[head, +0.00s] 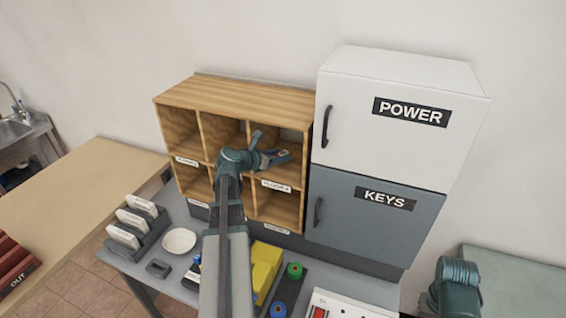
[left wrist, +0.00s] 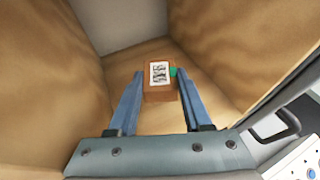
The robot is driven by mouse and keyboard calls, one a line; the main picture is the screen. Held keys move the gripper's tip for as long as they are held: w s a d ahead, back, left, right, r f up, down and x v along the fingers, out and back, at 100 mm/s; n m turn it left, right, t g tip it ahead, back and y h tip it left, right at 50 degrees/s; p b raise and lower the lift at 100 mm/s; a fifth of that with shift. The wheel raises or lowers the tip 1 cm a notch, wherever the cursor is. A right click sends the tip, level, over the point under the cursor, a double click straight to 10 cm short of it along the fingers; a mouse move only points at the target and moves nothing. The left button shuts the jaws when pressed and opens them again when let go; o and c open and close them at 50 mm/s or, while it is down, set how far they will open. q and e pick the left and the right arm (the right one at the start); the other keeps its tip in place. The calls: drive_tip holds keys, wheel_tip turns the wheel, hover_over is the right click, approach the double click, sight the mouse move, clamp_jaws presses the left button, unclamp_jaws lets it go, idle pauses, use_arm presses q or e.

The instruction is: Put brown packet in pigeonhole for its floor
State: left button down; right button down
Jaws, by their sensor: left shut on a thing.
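The brown packet (left wrist: 160,88) is a small box with a white printed label and a green patch at its right side. My left gripper (left wrist: 157,82) is shut on it, one blue finger at each side, inside a wooden compartment. In the head view my left gripper (head: 272,155) reaches into the upper right compartment of the wooden pigeonhole unit (head: 240,92); the packet is hidden there. A label below that compartment (head: 276,185) starts with "FLOOR"; its number is too small to read surely. Only part of my right arm shows at the lower right; its jaws are not visible.
A white POWER cabinet (head: 400,75) sits above a grey KEYS cabinet (head: 365,220), right beside the pigeonholes. On the grey table are a card rack (head: 140,225), a white dish (head: 179,241), a yellow block (head: 266,265) and a white panel (head: 350,306).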

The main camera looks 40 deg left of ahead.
sight(283, 168)
use_arm(q)
drive_tip(key=shift+w, duration=0.5)
drive_tip(key=f+b, duration=0.3)
drive_tip(key=shift+w+d+f+b, duration=0.1)
drive_tip(key=shift+w+f+b, duration=0.15)
drive_tip(key=shift+b, duration=0.05)
drive_tip(key=shift+f, duration=0.25)
drive_tip(key=c, duration=0.6)
unclamp_jaws()
drive_tip(key=shift+r, duration=0.1)
